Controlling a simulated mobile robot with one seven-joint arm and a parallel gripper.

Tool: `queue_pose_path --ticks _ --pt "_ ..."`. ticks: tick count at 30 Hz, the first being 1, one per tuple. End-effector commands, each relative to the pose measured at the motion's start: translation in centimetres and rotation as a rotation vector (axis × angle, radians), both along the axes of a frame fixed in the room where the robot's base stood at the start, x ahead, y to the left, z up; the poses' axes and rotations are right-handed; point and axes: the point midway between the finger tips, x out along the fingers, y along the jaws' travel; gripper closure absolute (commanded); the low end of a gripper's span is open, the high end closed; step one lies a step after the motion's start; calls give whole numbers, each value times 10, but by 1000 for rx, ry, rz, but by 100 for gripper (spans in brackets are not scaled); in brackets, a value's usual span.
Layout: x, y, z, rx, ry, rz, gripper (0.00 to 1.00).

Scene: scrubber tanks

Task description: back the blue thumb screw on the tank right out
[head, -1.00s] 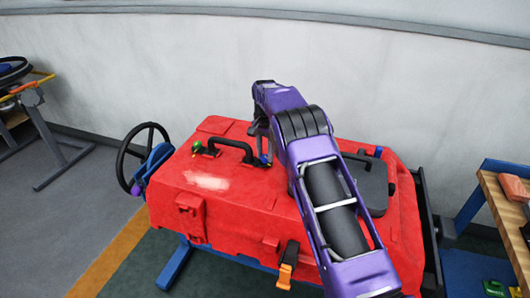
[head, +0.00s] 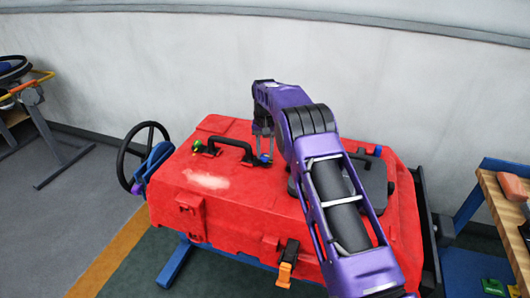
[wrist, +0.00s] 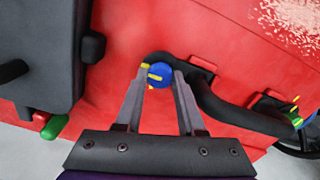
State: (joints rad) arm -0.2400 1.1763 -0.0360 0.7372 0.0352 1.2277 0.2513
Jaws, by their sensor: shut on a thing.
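The blue thumb screw (wrist: 159,75), with a yellow mark on its head, sits at one end of the black handle (wrist: 225,112) on the red tank (wrist: 215,35). My gripper (wrist: 159,79) is shut on the blue thumb screw, with one finger on each side of its head. In the head view the screw (head: 264,159) shows as a small blue spot at the right end of the handle (head: 225,144), at the tips of my gripper (head: 263,154). The screw's shank is hidden, so I cannot tell how far out it is.
A green screw (head: 197,146) stands at the handle's other end. A black lid (head: 372,185) lies to the right on the tank, partly behind my arm. A black handwheel (head: 142,150) stands left; a wooden bench (head: 505,215) is at right.

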Motion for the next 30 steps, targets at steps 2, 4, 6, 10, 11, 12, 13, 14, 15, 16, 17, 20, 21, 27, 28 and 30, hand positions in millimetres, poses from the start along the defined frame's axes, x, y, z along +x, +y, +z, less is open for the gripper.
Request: queue_pose_path --ticks 2,4,6,10,11,12,13,14,15,16,17,20,21,27,28,30 --pt "0 -1 -1 -1 0 3 100" --pt "0 -1 -2 -1 0 3 100" --pt "0 -1 -2 -1 1 3 100" --pt "0 -1 -2 -1 1 2 100" --pt "0 -1 -2 -1 1 2 57" --pt "0 -1 -2 -1 1 2 49" --pt "0 0 -2 -1 1 2 44" --pt "0 0 -1 -1 1 2 39" --pt "0 0 -1 -1 1 2 31" --pt "0 0 -1 -1 1 2 31" --pt "0 0 -1 -1 1 2 31" --pt "0 0 -1 -1 1 1 31" --pt "0 0 -1 0 1 1 31" --pt "0 0 6 0 -1 1 31" --pt "0 0 10 0 -1 1 31" --pt "1 0 20 1 -3 1 31"
